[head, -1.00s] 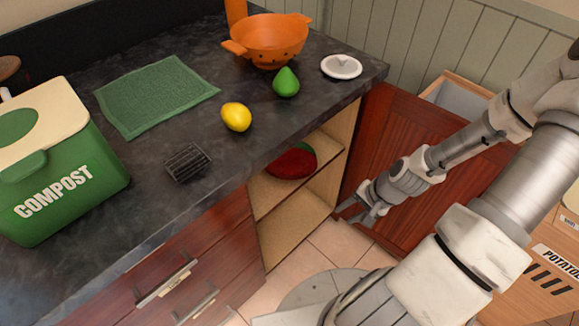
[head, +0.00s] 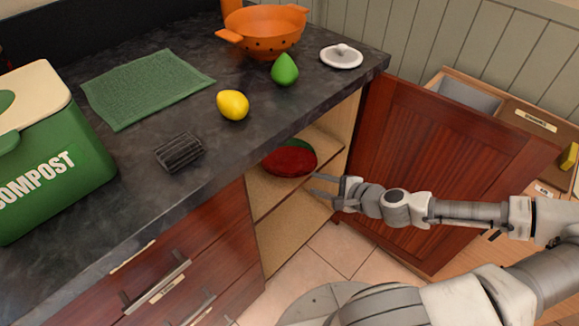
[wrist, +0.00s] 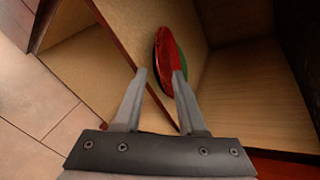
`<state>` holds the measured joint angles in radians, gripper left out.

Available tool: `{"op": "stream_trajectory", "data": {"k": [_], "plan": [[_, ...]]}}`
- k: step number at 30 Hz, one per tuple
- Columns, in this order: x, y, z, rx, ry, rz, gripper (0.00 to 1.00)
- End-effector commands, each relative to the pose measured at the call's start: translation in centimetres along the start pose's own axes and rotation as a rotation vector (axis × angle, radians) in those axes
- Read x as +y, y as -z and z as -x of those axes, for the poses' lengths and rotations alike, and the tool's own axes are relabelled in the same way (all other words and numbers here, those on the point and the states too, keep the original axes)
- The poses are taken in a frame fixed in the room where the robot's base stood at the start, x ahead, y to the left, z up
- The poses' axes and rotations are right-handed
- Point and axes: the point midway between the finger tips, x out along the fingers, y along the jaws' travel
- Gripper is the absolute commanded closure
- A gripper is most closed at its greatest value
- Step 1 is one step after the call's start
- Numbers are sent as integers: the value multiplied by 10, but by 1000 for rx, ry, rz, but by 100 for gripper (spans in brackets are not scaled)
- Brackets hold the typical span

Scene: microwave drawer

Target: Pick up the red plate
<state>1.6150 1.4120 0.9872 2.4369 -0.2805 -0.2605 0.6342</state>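The red plate (head: 288,161) lies on the upper shelf inside the open cabinet below the counter. A green item (head: 299,144) shows at its back edge, and in the wrist view the green item (wrist: 182,60) is against the plate (wrist: 165,62). My gripper (head: 316,186) is at the cabinet opening, to the right of the plate and slightly lower in the head view. In the wrist view its fingers (wrist: 158,75) are apart and empty, pointing toward the plate. The right fingertip overlaps the plate's lower edge in the picture; I cannot tell whether they touch.
The open cabinet door (head: 425,150) stands right of the opening, behind my arm. The shelf (head: 325,150) has bare room around the plate. The counter (head: 190,205) overhangs above, with a lemon (head: 233,105) and an orange colander (head: 264,32) on it.

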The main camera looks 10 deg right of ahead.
Motion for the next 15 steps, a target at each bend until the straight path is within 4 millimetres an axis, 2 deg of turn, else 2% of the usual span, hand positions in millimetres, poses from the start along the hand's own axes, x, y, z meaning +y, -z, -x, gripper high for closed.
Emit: {"op": "stream_trajectory", "data": {"k": [1, 9, 15], "plan": [[2, 0, -10, -3, -2, 2, 60], [3, 0, -55, -3, -3, 3, 60], [2, 0, -80, -1, -2, 2, 60]]}}
